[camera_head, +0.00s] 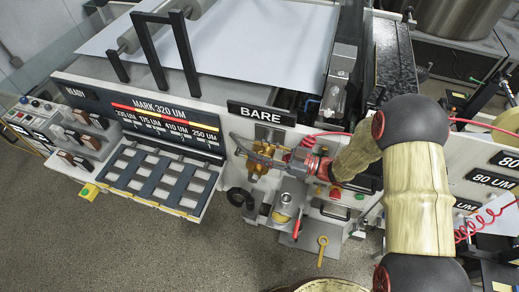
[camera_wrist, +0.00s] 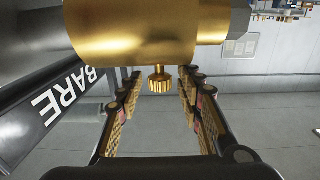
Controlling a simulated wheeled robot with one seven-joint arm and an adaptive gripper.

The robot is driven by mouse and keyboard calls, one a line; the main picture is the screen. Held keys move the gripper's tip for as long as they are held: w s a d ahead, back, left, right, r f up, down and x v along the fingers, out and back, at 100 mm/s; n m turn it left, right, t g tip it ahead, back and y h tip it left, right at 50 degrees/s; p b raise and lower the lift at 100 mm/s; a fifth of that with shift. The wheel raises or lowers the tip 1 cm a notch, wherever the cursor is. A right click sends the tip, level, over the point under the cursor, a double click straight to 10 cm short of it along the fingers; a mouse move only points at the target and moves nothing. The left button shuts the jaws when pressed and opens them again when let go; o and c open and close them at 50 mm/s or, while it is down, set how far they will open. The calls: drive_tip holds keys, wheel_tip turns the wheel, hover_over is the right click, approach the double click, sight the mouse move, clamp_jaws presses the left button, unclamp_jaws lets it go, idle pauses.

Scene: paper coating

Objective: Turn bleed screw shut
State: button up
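The bleed screw (camera_wrist: 160,84) is a small knurled brass knob. It hangs below a large brass cylinder (camera_wrist: 130,32) in the wrist view. My gripper (camera_wrist: 162,76) is open, with one finger left of the screw and one right. Gaps show on both sides, and I see no contact. How far the screw is turned cannot be told. In the head view my gripper (camera_head: 252,152) is at the brass fitting (camera_head: 259,168) under the BARE sign. The screw is too small or hidden to make out there.
The BARE sign (camera_head: 262,113) is just above the gripper, on the machine front. A metal cup-like part (camera_head: 286,204) stands below right. A dark panel marked MARK 320 UM (camera_head: 150,118) is at left, above a slotted tray (camera_head: 160,180). Open floor (camera_head: 120,250) lies in front.

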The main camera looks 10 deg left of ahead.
drive_tip(key=shift+c, duration=1.2)
clamp_jaws()
